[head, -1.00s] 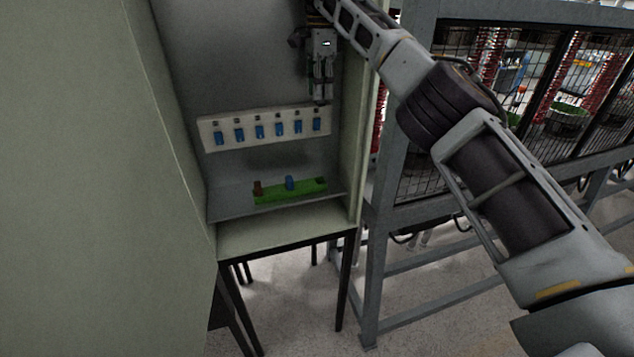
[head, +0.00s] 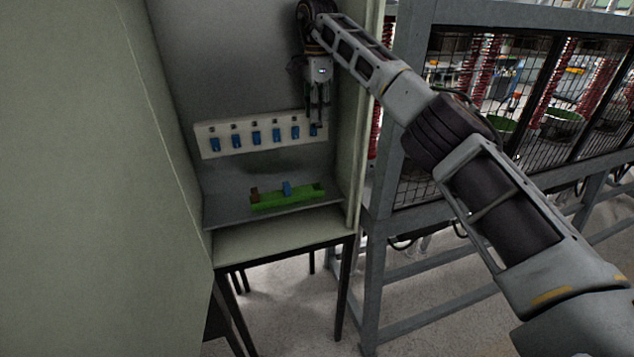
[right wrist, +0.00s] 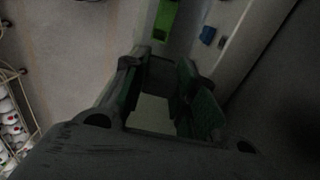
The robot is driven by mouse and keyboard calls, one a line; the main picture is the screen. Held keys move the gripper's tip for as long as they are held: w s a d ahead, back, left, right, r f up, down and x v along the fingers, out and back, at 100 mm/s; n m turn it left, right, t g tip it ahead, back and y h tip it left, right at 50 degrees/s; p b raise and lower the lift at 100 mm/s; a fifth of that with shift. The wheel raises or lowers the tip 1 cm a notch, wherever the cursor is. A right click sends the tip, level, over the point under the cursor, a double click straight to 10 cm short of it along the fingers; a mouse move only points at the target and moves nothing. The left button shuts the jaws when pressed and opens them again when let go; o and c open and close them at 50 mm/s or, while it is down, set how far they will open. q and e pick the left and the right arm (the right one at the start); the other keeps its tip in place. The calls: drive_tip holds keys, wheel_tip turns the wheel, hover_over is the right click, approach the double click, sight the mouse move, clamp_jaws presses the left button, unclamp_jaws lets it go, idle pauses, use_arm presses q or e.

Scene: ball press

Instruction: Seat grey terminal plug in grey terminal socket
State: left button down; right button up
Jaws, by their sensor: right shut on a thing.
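My right gripper (head: 317,126) hangs fingers down in front of the right end of the pale terminal strip (head: 226,150) in the cabinet. In the right wrist view its fingers (right wrist: 160,76) are closed around a dark grey block, which I take to be the grey terminal plug (right wrist: 160,78). The plug is dim and hardly shows in the head view. The strip carries several blue parts (head: 255,138) with small dark squares above them. I cannot make out which position is the grey socket; the gripper covers part of the right end. My left gripper is not in view.
A green holder (head: 290,202) with a blue piece (head: 287,188) and a brown piece (head: 254,194) lies on the cabinet floor below the strip. Cabinet walls (head: 352,120) close in on both sides. A caged frame (head: 400,150) stands to the right.

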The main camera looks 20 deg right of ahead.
wheel_tip(320, 180, down, 19)
drive_tip(key=p, duration=0.2)
drive_tip(key=shift+p, duration=0.3)
idle(0.4)
drive_tip(key=shift+f+p, duration=0.55)
drive_tip(key=shift+f, duration=1.5)
drive_tip(key=shift+f, duration=0.15)
drive_tip(key=o, duration=1)
drive_tip(key=shift+o, duration=0.2)
